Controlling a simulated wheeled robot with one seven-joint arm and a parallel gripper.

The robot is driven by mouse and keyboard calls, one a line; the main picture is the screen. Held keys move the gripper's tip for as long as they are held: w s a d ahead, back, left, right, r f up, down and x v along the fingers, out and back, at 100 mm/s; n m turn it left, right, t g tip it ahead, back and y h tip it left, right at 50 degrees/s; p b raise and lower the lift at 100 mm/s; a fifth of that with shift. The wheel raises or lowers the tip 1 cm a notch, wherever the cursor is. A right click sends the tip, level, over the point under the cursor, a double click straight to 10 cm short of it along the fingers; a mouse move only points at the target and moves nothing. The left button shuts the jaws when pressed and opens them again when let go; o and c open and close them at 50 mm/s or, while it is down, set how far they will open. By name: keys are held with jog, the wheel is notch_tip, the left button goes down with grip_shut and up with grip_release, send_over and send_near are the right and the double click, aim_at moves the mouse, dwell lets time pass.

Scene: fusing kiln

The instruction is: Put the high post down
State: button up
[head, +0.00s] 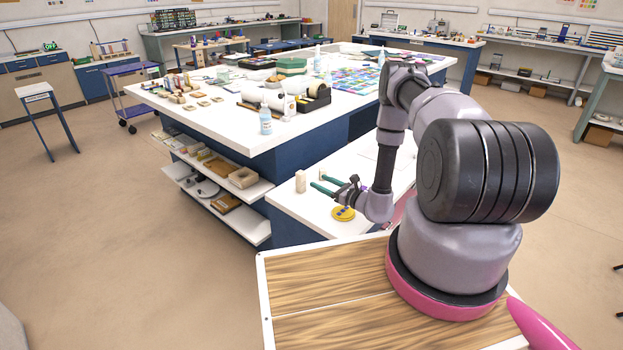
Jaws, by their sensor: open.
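A pale beige upright post (300,181) stands on the white lower bench top (290,205), near its left corner. It looks like the high post. My gripper (322,184) is just to the right of it, with its two green fingers apart and pointing toward the left. The post appears beyond the fingertips, with nothing clearly held between them. A smaller pale piece shows just behind the fingers, partly hidden. Whether the fingertips touch the post is too small to tell.
A yellow disc (343,213) lies on the bench below my gripper. The higher white worktop (220,125) behind carries bottles, a black tray and many small pieces. Open shelves (240,220) with boxes sit at the left.

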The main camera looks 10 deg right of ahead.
jog(key=shift+v, duration=1.6)
jog(key=w+a+r+n+g+y, duration=0.1)
jog(key=a+r+n+g+y, duration=0.25)
jog(key=r, duration=0.55)
jog(key=a+r+n+g+y, duration=0.2)
jog(key=a+r+n, duration=0.15)
jog(key=r, duration=0.55)
jog(key=s+a+r+n+g+h, duration=0.1)
jog(key=s+a+r+n+g, duration=0.2)
jog(key=r, duration=0.4)
jog(key=s+a+r+n+g, duration=0.1)
jog(key=s+r+n+g, duration=0.35)
jog(key=r, duration=0.35)
jog(key=s+d+r+n+t+h, duration=0.2)
jog(key=s+d+r+n+h, duration=0.1)
jog(key=s+r, duration=0.4)
jog(key=s+d+r+n+t+h, duration=0.1)
jog(key=s+d+r+n+h, duration=0.2)
jog(key=s+r+h, duration=0.2)
jog(key=s+d+r+n+t+h, duration=0.2)
jog(key=s+d+r+n+h, duration=0.1)
jog(key=s+r, duration=0.5)
jog(key=s+n+h, duration=0.1)
jog(key=s+h, duration=0.1)
jog(key=s, duration=0.1)
jog(key=shift+s+r+t, duration=0.3)
jog(key=shift+s+r, duration=0.05)
